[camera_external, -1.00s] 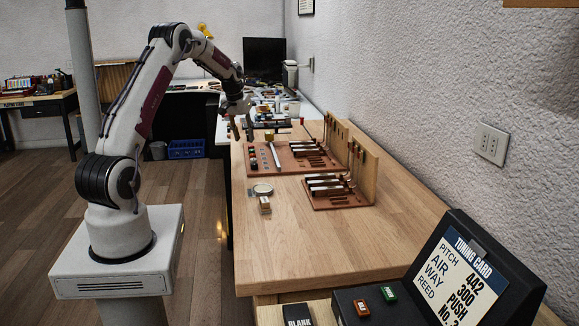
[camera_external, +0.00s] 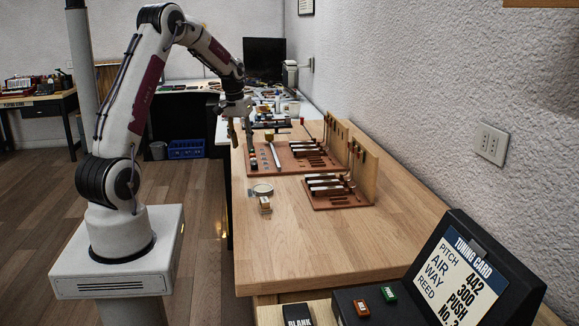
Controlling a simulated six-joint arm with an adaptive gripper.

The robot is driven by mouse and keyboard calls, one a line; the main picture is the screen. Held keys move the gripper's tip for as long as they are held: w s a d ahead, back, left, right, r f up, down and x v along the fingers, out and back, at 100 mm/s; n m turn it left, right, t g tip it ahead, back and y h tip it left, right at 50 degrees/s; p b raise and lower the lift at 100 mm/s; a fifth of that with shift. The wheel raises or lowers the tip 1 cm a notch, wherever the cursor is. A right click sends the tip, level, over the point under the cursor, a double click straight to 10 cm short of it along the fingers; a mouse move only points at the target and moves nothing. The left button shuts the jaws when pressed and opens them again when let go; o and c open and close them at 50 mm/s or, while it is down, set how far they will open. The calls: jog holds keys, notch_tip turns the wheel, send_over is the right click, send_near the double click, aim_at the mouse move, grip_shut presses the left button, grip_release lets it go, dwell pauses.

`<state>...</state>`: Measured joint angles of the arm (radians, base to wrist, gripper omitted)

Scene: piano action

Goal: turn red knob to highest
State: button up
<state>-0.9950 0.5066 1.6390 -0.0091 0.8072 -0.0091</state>
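My gripper (camera_external: 240,131) points down over the left edge of the long wooden workbench, by the back left of a red-brown board (camera_external: 290,158). Its two fingers look apart, with nothing visible between them. They are small and dark here, and the near finger overlaps the left end of the board, where a row of small parts sits. I cannot tell whether the gripper touches any of them. A small red piece (camera_external: 302,121) stands behind the board; I cannot tell whether it is the red knob. No knob setting is readable.
A second board with levers (camera_external: 337,192) stands against an upright wooden panel. A black box with a tuning card (camera_external: 460,278) and red and green buttons is front right.

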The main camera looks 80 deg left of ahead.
jog(key=d+r+m, duration=0.1)
jog(key=d+r, duration=0.1)
jog(key=d, duration=0.4)
jog(key=w+d+r+m, duration=0.1)
jog(key=d+r, duration=0.2)
jog(key=d, duration=0.4)
jog(key=shift+d, duration=0.15)
jog(key=shift+h, duration=0.3)
